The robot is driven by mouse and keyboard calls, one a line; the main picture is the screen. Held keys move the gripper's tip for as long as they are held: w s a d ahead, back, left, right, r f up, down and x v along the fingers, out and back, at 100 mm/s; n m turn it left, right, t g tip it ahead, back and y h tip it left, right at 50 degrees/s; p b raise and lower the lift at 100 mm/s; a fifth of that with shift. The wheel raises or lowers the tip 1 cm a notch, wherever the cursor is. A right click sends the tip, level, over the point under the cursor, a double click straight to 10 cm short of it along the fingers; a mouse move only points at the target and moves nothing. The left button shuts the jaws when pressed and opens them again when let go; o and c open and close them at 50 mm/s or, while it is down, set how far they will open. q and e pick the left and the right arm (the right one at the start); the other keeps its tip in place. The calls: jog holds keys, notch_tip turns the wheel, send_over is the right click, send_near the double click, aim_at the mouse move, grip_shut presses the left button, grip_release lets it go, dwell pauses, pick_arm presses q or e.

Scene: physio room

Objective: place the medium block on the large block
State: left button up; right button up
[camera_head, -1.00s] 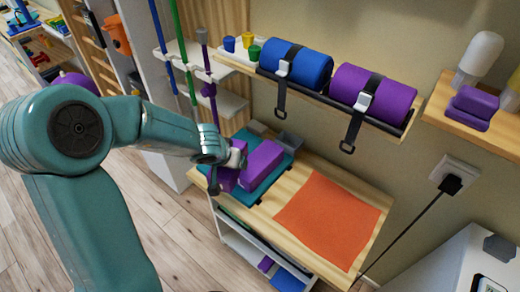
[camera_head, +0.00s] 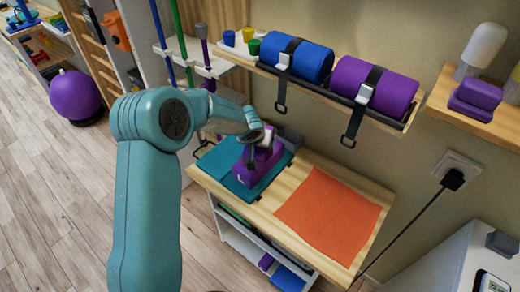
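Two purple blocks show together on the teal mat at the left of the wooden table, partly covered by my gripper. The large block (camera_head: 247,179) lies on the mat. The medium block (camera_head: 265,157) is between the fingers of my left gripper (camera_head: 259,150), over the large block. Whether the two blocks touch is hard to tell. My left gripper points down and appears shut on the medium block, though its fingers hide part of it. My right gripper is not in view.
The teal mat (camera_head: 220,161) has bare room on its left. An orange cloth (camera_head: 332,215) lies flat on the table's right. A shelf with blue (camera_head: 305,61) and purple (camera_head: 372,86) rolls hangs above, its straps dangling near the table. A grey item (camera_head: 291,138) stands behind the blocks.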

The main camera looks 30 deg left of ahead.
pick_arm(q)
jog(key=shift+w+f, duration=0.25)
jog(key=shift+f, duration=0.55)
jog(key=shift+r, duration=0.2)
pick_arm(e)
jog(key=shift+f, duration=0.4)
pick_arm(q)
jog(key=shift+s, duration=0.1)
jog(key=shift+f, duration=0.1)
jog(key=o, duration=1.1)
jog(key=shift+f, duration=0.1)
jog(key=shift+c, duration=0.2)
